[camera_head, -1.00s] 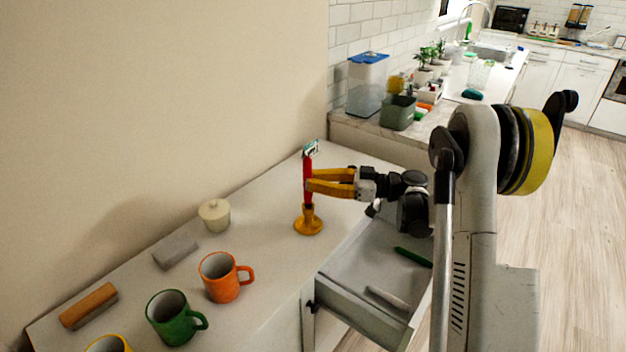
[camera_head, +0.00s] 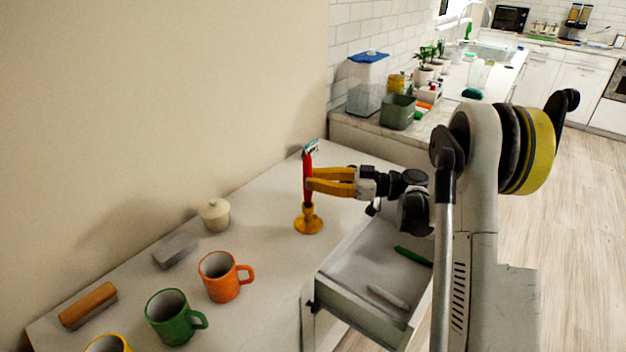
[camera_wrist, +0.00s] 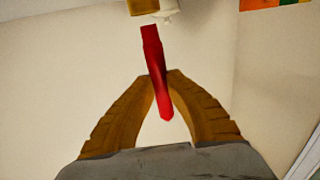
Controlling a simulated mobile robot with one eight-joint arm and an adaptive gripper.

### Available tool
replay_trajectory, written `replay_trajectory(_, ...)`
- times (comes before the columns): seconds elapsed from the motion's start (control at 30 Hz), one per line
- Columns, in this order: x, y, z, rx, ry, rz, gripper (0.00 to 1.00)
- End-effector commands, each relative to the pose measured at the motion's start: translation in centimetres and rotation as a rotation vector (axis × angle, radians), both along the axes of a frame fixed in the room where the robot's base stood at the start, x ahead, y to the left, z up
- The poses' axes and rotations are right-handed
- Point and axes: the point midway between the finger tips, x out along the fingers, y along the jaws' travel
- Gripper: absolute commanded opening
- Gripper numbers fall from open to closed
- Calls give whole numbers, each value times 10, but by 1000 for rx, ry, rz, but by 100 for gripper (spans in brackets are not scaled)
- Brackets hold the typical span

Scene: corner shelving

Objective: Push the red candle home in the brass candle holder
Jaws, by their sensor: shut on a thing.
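The red candle (camera_head: 308,166) stands about upright in the head view, its lower end at the cup of the brass candle holder (camera_head: 308,224). The holder stands on the white tabletop. How deep the candle sits in the cup cannot be told. My gripper (camera_head: 311,184) comes in from the right, its yellow fingers shut on the candle above the holder. In the wrist view the candle (camera_wrist: 155,62) shows between the fingertips of my gripper (camera_wrist: 163,78). A brass-coloured piece is cut off by the top edge there.
An orange mug (camera_head: 221,277), a green mug (camera_head: 170,316), a lidded cream jar (camera_head: 214,215), a grey block (camera_head: 175,250) and a brown-topped piece (camera_head: 88,305) stand left of the holder. An open drawer (camera_head: 350,305) lies below my arm. The tabletop around the holder is clear.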

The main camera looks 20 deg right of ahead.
Motion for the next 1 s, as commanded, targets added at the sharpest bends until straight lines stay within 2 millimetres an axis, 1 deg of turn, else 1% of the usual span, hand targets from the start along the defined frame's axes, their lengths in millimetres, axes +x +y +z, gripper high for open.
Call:
replay_trajectory(0.73,0,0,-1,0,0,0,0)
replay_trajectory(1.0,0,0,-6,0,0,0,0)
